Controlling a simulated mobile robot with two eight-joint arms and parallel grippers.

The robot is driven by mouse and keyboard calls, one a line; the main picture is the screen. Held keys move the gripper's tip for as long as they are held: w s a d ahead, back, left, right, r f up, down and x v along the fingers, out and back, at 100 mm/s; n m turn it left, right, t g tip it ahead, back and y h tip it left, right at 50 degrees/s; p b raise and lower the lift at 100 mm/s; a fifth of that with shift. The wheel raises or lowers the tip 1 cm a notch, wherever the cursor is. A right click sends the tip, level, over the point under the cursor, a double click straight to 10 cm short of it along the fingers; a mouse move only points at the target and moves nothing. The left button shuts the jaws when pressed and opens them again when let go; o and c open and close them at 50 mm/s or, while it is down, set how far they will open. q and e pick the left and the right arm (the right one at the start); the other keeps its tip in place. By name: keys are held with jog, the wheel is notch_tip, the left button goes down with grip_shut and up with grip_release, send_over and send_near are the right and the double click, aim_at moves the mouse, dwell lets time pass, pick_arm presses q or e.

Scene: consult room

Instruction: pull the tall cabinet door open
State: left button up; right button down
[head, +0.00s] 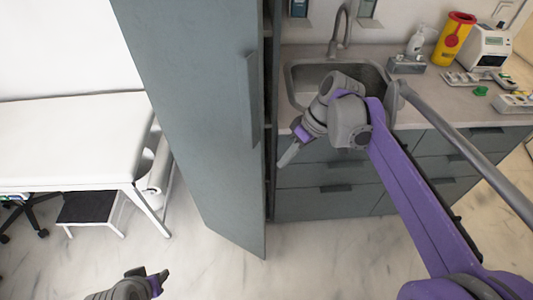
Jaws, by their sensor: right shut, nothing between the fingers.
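The tall cabinet door (195,110) is a grey-blue panel in the middle of the head view. It stands ajar, with a narrow dark gap and shelf edges showing along its right side. Its vertical handle (252,100) is near that right edge. My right gripper (287,157) is shut and empty, just right of the door's edge and in front of the drawers, apart from the handle. My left gripper (150,279) is low at the bottom edge, left of the door; its finger opening is unclear.
A counter with a sink (302,75) and drawers (325,190) stands right of the cabinet. A yellow container (454,38) and a white device (486,47) are on it. A white exam couch (75,140) and black step (88,207) are at left. The floor below the door is clear.

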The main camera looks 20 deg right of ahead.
jog(key=w+d+r+n+y, duration=0.2)
jog(key=w+r, duration=0.2)
jog(key=r, duration=0.1)
send_near(259, 165)
jog(key=x, duration=0.5)
jog(key=shift+s+a+f, duration=0.1)
jog(key=shift+a+f, duration=0.1)
jog(key=shift+s+a+r+p, duration=0.1)
jog(key=shift+s+a+p, duration=0.15)
jog(key=shift+s+a, duration=0.25)
jog(key=shift+s+a+r+p, duration=0.1)
jog(key=shift+s+a+p, duration=0.15)
jog(key=shift+a, duration=0.4)
jog(key=shift+s+a, duration=0.25)
jog(key=shift+a, duration=0.3)
pick_arm(q)
jog(key=shift+w+v, duration=0.25)
jog(key=shift+v, duration=0.8)
pick_arm(e)
jog(key=shift+y, duration=0.3)
